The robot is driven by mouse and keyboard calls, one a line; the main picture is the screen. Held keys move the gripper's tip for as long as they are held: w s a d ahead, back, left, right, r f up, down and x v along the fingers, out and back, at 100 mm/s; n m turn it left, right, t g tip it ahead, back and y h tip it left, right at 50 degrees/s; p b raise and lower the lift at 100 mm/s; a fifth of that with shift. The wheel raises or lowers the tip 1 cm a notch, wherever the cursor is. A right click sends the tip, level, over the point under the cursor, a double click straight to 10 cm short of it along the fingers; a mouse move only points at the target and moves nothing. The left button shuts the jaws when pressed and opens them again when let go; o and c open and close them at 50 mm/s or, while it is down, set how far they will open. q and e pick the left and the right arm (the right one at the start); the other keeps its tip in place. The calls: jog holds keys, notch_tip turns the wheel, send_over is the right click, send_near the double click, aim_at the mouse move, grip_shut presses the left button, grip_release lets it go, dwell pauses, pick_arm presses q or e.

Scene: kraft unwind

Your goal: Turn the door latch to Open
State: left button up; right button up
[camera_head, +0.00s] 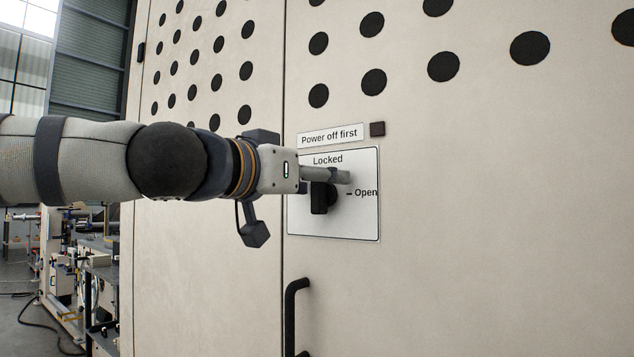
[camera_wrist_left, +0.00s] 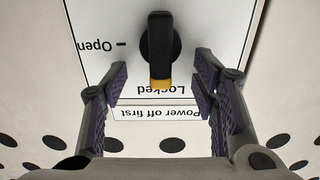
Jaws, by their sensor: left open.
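The door latch is a black knob (camera_head: 320,198) on a white plate (camera_head: 364,222) marked "Locked" at the top and "Open" at the right. In the left wrist view, which is upside down, the latch (camera_wrist_left: 160,45) has a yellow tip pointing at "Locked". My left gripper (camera_head: 342,176) is in front of the plate, partly covering the upper latch. In the wrist view its two fingers (camera_wrist_left: 160,78) are spread apart on either side of the latch's yellow end, with gaps on both sides. Whether the fingertips reach the latch's depth is unclear. My right gripper is out of view.
The latch plate is on a beige door (camera_head: 480,200) with black round holes. A black door handle (camera_head: 291,310) sticks out below. Machinery (camera_head: 80,270) stands at the far left.

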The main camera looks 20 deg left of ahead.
pick_arm(q)
jog(key=shift+w+d+f, duration=0.1)
jog(key=shift+w+f, duration=0.05)
jog(key=shift+w, duration=0.25)
jog(key=shift+c, duration=0.4)
grip_shut()
jog(key=shift+s+d+m+p, duration=0.1)
jog(key=shift+s+m+p, duration=0.15)
jog(key=shift+m, duration=0.25)
jog(key=shift+w+d+f+m, duration=0.15)
jog(key=shift+w+d+m, duration=0.05)
jog(key=shift+m, duration=0.6)
jog(key=shift+s+d+m, duration=0.1)
jog(key=shift+d+m, duration=0.05)
jog(key=shift+m, duration=0.85)
